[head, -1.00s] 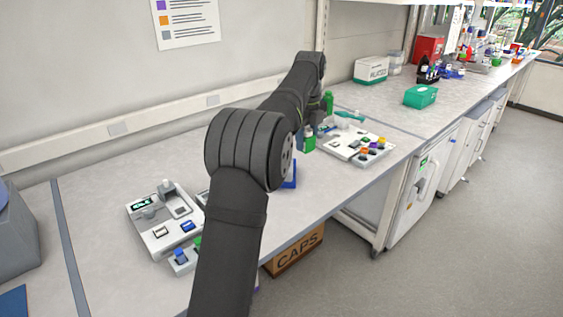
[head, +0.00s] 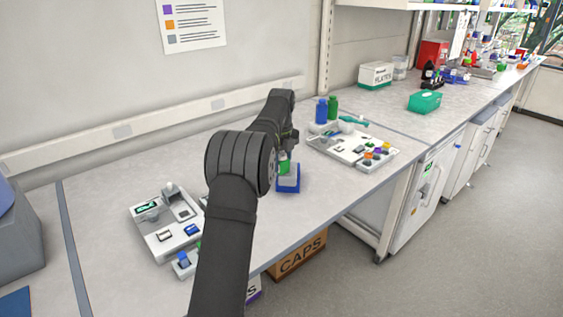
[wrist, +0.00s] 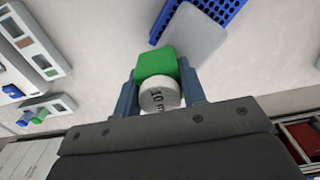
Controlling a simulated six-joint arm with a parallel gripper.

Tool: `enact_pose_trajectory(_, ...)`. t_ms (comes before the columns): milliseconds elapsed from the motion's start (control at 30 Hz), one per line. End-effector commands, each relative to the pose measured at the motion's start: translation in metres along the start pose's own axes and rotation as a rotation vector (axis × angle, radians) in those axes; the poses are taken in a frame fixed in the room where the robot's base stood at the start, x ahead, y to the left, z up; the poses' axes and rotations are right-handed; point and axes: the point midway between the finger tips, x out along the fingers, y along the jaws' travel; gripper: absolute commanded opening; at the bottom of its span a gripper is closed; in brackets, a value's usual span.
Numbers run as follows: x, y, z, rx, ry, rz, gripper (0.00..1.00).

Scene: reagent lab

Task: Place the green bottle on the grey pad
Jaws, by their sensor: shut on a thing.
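My gripper (wrist: 160,92) is shut on a green bottle (wrist: 157,63), with one blue-grey finger on each side. A white round end of the bottle, lettered "10 m", faces the wrist camera. The bottle (head: 284,167) shows partly behind my arm in the head view. The grey pad (wrist: 194,36) lies on a blue perforated base (wrist: 224,9), just beyond the bottle in the wrist view. In the head view the pad (head: 288,181) is beside and below the bottle. I cannot tell whether the bottle touches the pad.
A blue bottle (head: 321,111) and another green bottle (head: 333,106) stand at the back. A white device tray (head: 345,145) with coloured caps is to the right. A white instrument (head: 165,222) stands at the left. The bench (head: 265,228) in front is mostly clear.

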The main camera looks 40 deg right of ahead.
Motion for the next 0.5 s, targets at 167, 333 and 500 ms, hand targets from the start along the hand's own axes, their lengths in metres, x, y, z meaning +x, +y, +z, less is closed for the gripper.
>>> enact_pose_trajectory(167,-0.0009,-0.0003,0.0,0.0,-0.001,-0.001,0.15)
enact_pose_trajectory(333,0.0027,-0.0002,0.0,0.0,-0.001,-0.001,0.4)
enact_pose_trajectory(500,0.0022,-0.0003,-0.0001,0.0,-0.001,-0.001,0.59)
